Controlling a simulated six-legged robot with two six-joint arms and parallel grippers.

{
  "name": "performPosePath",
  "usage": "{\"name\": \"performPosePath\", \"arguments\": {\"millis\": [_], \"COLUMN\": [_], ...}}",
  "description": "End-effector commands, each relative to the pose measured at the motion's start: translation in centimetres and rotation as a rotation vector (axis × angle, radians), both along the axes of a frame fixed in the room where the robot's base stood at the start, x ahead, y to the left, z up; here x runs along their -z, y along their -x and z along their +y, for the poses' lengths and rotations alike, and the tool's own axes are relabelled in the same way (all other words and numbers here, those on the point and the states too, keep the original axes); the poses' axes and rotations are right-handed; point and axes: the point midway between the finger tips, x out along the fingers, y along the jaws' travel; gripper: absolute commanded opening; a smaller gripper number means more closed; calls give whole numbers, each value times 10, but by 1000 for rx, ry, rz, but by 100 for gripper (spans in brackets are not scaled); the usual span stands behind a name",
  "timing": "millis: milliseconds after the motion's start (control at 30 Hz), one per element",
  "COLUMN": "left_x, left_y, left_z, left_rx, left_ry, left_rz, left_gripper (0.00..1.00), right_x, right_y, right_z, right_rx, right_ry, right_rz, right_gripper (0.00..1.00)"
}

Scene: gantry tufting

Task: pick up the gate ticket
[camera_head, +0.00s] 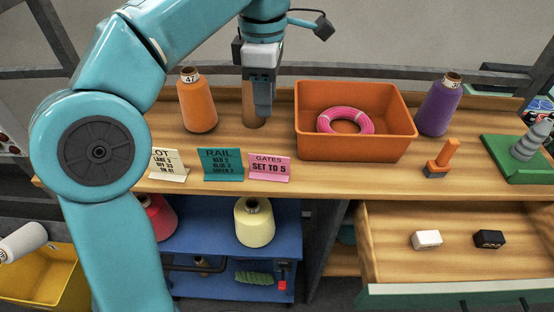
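The gate ticket (269,167) is a pink folded card reading "GATES SET TO 5". It stands at the front of the wooden bench top, at the right end of a row of cards. My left gripper (263,108) points down over the bench, above and behind the ticket in the picture, and does not touch it. Its fingers overlap in this view, so its opening is unclear. It partly hides a brown cylinder (247,112) behind it. My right gripper is not in view.
A teal RAIL card (220,164) stands close left of the ticket, and a cream card (168,165) beyond it, partly hidden by my arm. An orange bin (355,146) with a pink ring is to the right. An orange cone (197,103) stands behind. An open drawer (455,257) juts out below.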

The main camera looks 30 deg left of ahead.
Motion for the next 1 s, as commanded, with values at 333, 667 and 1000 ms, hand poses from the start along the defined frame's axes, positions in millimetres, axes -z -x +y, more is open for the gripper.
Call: {"name": "performPosePath", "arguments": {"millis": [333, 667, 1000], "left_x": [71, 112, 158], "left_y": [10, 7, 1], "left_z": [1, -1, -6], "left_rx": [-3, -2, -2], "left_ry": [-1, 0, 0], "left_rz": [3, 0, 2], "left_gripper": [34, 34, 34], "right_x": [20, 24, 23], "right_y": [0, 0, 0], "right_z": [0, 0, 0], "right_rx": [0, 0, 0], "right_ry": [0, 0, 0], "right_rz": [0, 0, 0], "right_gripper": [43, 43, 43]}}
